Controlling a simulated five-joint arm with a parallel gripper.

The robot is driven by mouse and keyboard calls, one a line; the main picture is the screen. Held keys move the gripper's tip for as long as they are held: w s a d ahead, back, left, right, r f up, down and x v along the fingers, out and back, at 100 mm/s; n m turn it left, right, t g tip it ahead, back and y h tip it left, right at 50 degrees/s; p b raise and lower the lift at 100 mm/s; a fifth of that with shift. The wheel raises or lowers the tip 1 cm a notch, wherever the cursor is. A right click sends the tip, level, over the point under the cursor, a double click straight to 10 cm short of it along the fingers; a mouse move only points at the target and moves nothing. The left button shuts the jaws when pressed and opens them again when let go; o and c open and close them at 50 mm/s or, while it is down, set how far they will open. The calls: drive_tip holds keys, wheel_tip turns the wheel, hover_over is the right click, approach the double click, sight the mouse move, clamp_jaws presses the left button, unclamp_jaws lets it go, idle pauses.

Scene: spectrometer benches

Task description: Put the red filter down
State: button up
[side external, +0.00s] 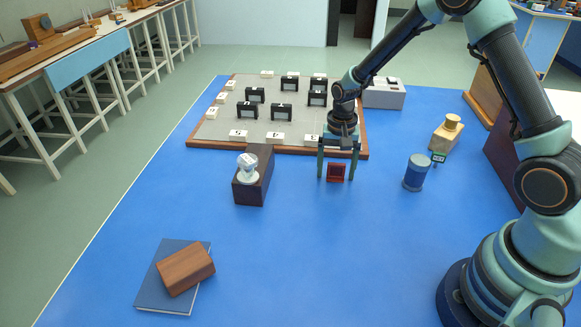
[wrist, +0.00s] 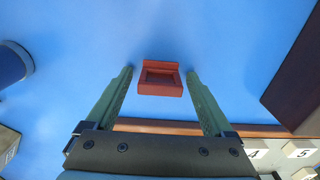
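The red filter (side external: 336,173) is a small square red frame with a dark window, and it appears to stand on the blue table just in front of the board. My gripper (side external: 337,178) is over it, fingers pointing down, one on each side. In the wrist view the red filter (wrist: 160,65) lies between the tips of my gripper (wrist: 160,74), with a clear gap on both sides. The fingers are open and not touching it.
A board (side external: 210,132) with several black holders and white labels is behind. A dark block (side external: 252,190) with a white knob is left. A blue cylinder (side external: 416,174) and a wooden bottle-like object (side external: 444,138) stand right. The front middle of the table is clear.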

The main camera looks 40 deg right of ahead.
drive_tip(key=shift+r, duration=0.1)
wheel_tip(320, 180, up, 12)
drive_tip(key=s+a+r+n+t, duration=0.2)
drive_tip(key=s+r+n, duration=0.2)
drive_tip(key=s+r, duration=0.2)
drive_tip(key=s+a+r+n+t, duration=0.2)
drive_tip(key=s+r+n, duration=0.3)
drive_tip(key=s, duration=0.3)
drive_tip(key=shift+s+r+t, duration=0.25)
drive_tip(key=shift+r+t, duration=0.45)
drive_tip(key=shift+t, duration=0.1)
